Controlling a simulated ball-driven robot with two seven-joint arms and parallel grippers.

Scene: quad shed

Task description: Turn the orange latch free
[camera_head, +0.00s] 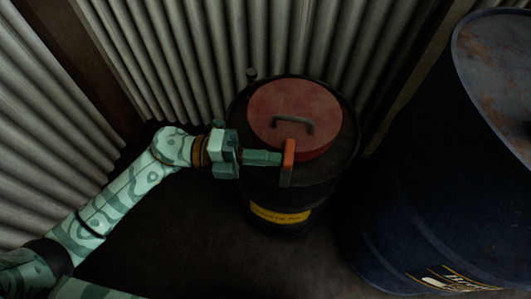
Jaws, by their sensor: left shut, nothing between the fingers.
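The orange latch (289,163) is a short upright bar at the front edge of a round red lid (270,107). My right gripper is not in view.
A large dark blue drum (420,180) with a rusty top stands close on the right. Corrugated metal walls (200,50) meet behind the black drum and close in on the left. Dark floor (290,265) is free in front of the black drum.

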